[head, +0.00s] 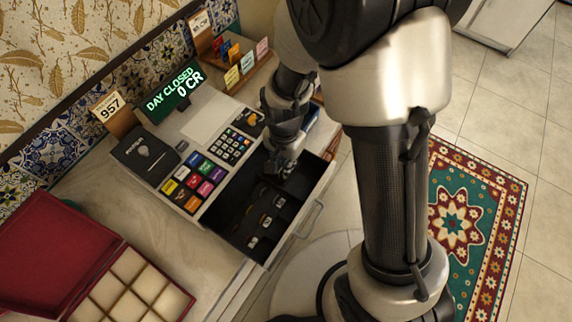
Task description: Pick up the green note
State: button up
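I cannot make out a green note for certain in the head view. My gripper (283,168) points down over the far part of the open black cash drawer (236,205) of the register. Its fingers are dark and small against the black drawer, so I cannot tell if they are open or shut, or hold anything. The near drawer compartments hold a few small pale and brown pieces. My gripper and arm hide part of the far compartments. A bit of blue (313,114) shows at the drawer's far end.
The register has coloured keys (194,181), a keypad (232,146) and a green-lit display (173,90). A card rack (247,64) stands behind it. A black box (147,154) is at its left. An open red box (60,250) lies front left. A patterned rug (470,225) covers the floor at right.

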grip_shut()
jog(key=shift+r, duration=0.1)
notch_tip(320, 180, up, 25)
jog(key=p, duration=1)
jog(key=shift+p, duration=0.35)
